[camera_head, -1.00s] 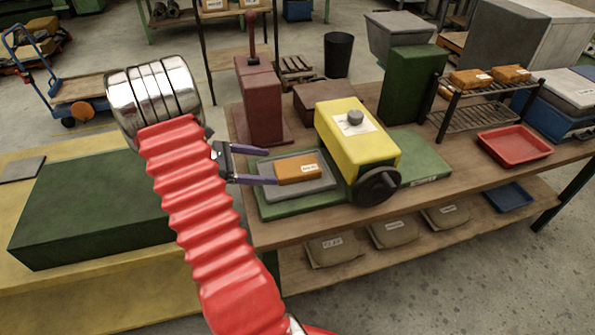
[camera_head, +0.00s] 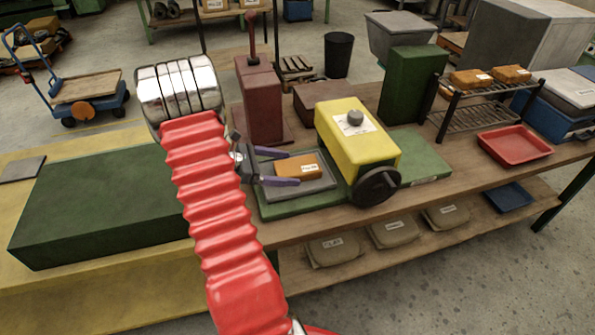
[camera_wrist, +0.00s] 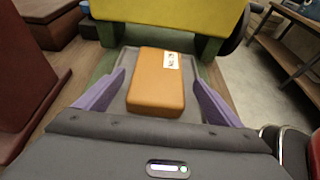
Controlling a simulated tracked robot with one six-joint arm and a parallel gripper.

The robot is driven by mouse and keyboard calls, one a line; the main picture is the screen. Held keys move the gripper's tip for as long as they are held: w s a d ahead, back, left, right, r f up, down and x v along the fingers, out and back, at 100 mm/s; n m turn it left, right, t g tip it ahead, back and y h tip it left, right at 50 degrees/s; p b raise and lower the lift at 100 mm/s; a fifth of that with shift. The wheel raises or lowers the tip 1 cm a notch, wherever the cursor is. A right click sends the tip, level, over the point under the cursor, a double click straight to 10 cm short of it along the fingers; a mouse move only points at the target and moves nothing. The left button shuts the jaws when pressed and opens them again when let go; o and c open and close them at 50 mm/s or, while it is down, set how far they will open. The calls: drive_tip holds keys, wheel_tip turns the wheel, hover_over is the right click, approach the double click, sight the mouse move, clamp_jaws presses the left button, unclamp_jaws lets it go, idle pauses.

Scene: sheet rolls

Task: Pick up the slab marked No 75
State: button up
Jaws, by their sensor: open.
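The grey tray (camera_wrist: 125,62) shows around the slab.
The yellow machine (camera_head: 355,145) with a black handwheel (camera_head: 376,186) stands just beyond the slab. A dark red press (camera_head: 259,100) stands behind. More orange slabs (camera_head: 469,79) lie on a black rack (camera_head: 470,118) at right. A red tray (camera_head: 514,143) sits there.

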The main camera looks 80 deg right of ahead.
sight(291, 167)
drive_tip(key=shift+x, duration=2.35)
drive_tip(key=shift+d+r, duration=0.1)
drive_tip(key=shift+c, duration=0.4)
drive_tip(key=c, duration=1.4)
